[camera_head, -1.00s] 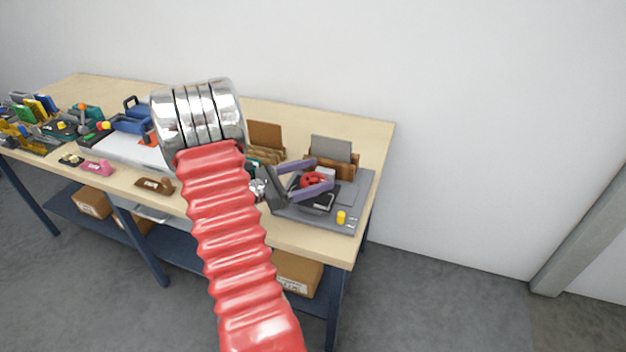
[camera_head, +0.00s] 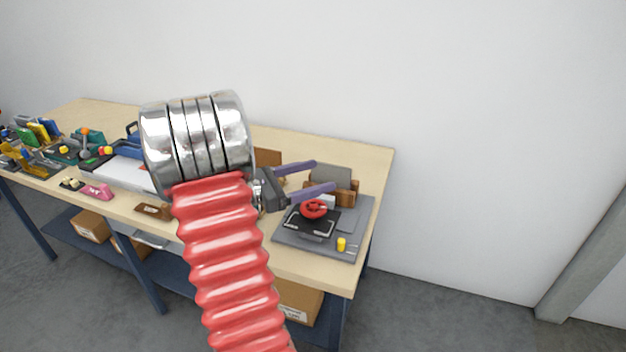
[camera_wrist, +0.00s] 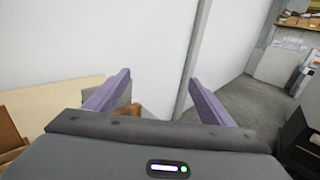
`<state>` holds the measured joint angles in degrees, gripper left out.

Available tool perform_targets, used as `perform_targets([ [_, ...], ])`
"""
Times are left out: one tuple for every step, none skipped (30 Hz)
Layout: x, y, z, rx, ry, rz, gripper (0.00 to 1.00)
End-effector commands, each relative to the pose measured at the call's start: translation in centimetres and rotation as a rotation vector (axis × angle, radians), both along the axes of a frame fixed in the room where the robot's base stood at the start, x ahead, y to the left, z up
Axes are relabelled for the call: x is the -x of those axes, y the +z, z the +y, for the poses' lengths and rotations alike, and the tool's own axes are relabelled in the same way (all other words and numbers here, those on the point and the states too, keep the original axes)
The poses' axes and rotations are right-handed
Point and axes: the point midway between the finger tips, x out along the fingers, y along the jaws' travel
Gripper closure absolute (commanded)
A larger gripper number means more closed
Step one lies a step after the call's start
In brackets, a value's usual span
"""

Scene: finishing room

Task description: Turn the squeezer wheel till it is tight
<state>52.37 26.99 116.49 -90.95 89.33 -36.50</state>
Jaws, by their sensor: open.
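The squeezer wheel is a small red handwheel (camera_head: 313,208) on top of a black squeezer (camera_head: 312,222). The squeezer sits on a grey board (camera_head: 350,228) at the right end of the workbench. My gripper (camera_head: 324,175) has two purple fingers that are spread open and empty. In the head view it shows above and behind the red wheel, apart from it. In the wrist view my gripper (camera_wrist: 163,97) points at the wall, and the wheel is out of that view.
A yellow knob (camera_head: 341,244) stands at the board's front right. A wooden holder with a grey plate (camera_head: 331,178) stands behind the wheel. Several tools crowd the bench's left end. A pink item (camera_head: 97,191) and a brown item (camera_head: 152,210) lie along the front edge.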

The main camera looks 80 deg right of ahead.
Motion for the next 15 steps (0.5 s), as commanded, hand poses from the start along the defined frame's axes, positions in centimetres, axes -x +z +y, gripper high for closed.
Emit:
perform_targets([
  [0.0, 0.0, 0.0, 0.000, 0.001, 0.000, 0.24],
  [-0.1, 0.0, 0.0, 0.000, 0.002, 0.000, 0.24],
  [-0.3, 0.0, 0.1, 0.000, 0.006, 0.000, 0.24],
  [-0.6, -0.1, 0.1, -0.001, 0.011, 0.001, 0.24],
  [-1.0, -0.2, 0.2, -0.003, 0.018, 0.003, 0.24],
  [-1.6, -0.4, 0.3, -0.006, 0.029, 0.005, 0.24],
  [-2.2, -0.7, 0.4, -0.012, 0.040, 0.009, 0.24],
  [-2.9, -1.1, 0.6, -0.017, 0.054, 0.014, 0.24],
  [-3.9, -1.7, 1.0, -0.029, 0.071, 0.022, 0.24],
  [-4.8, -2.3, 1.4, -0.039, 0.086, 0.029, 0.24],
  [-5.5, -2.9, 1.8, -0.048, 0.099, 0.035, 0.24],
  [-6.6, -3.8, 2.4, -0.059, 0.117, 0.043, 0.24],
  [-7.3, -4.5, 3.0, -0.066, 0.126, 0.048, 0.24],
  [-7.9, -5.1, 3.5, -0.072, 0.135, 0.051, 0.24],
  [-8.6, -5.9, 4.2, -0.078, 0.145, 0.056, 0.24],
])
